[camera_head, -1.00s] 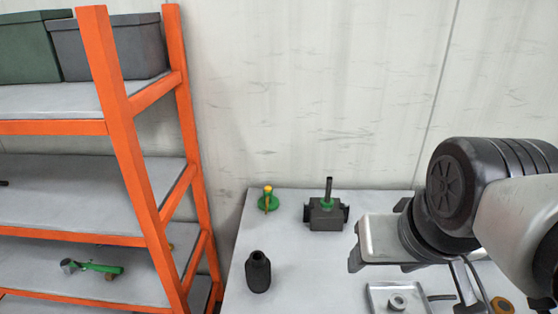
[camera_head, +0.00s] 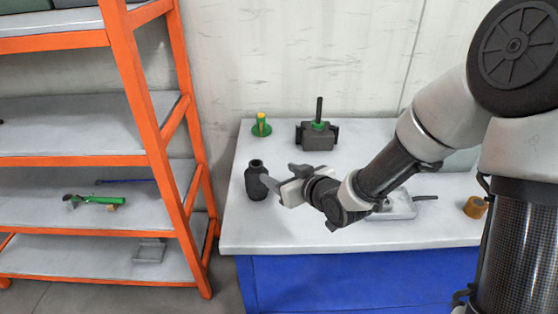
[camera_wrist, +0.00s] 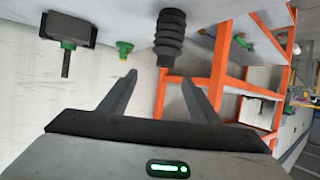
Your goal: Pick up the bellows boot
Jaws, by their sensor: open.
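The bellows boot (camera_head: 255,186) is a black, ribbed, bottle-shaped piece with a narrow open neck. It stands upright at the left of the grey tabletop. In the wrist view, which is upside down, the boot (camera_wrist: 170,38) hangs at top centre, its ribs clear. My gripper (camera_head: 277,174) is open and empty, to the right of the boot in the head view and pointing at it. In the wrist view my gripper's fingers (camera_wrist: 159,79) are spread, with the boot beyond their tips and nearer the right finger's line. One finger overlaps the boot's edge in the head view; contact cannot be told.
A green base with a yellow post (camera_head: 261,126) stands behind the boot. A dark block with a green collar and black rod (camera_head: 317,136) stands at the back. A metal tray (camera_head: 401,208) and brown ring (camera_head: 475,207) lie right. An orange shelf rack (camera_head: 150,130) stands left.

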